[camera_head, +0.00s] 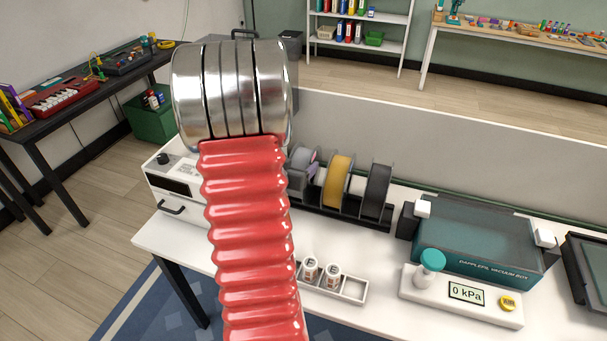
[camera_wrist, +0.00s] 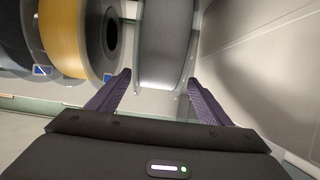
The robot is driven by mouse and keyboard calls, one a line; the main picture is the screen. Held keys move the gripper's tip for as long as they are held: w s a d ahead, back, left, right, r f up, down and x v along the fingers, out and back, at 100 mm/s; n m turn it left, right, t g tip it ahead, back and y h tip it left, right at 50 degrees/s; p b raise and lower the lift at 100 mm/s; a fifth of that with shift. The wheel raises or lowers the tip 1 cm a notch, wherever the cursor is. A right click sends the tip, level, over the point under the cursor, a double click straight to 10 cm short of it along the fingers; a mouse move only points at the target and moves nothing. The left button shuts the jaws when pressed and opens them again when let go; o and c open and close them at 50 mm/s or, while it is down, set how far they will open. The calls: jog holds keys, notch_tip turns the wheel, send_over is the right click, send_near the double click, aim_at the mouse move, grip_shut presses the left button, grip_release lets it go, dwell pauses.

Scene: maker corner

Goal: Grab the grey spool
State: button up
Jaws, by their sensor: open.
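The grey spool (camera_wrist: 163,50) stands upright at the top centre of the wrist view, edge-on. In the head view the grey spool (camera_head: 300,158) is at the left end of the spool row, partly hidden by my red arm. My gripper (camera_wrist: 160,78) is open, with its two purple fingers on either side of the grey spool's lower end in the picture. I see nothing held, and I cannot tell whether a finger touches the spool. In the head view most of my gripper is hidden behind my arm.
A yellow spool (camera_head: 339,178) and a black spool (camera_head: 376,190) stand to the right of the grey one in a dark holder. In the wrist view the yellow spool (camera_wrist: 64,40) is close left of my gripper. A vacuum box (camera_head: 480,236) stands further right.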

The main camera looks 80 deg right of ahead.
jog(key=shift+s+x, duration=0.1)
jog(key=shift+x, duration=1.2)
jog(key=shift+s+x, duration=0.15)
jog(key=shift+x, duration=1.15)
jog(key=shift+c, duration=0.5)
grip_shut()
jog(key=shift+r, duration=0.1)
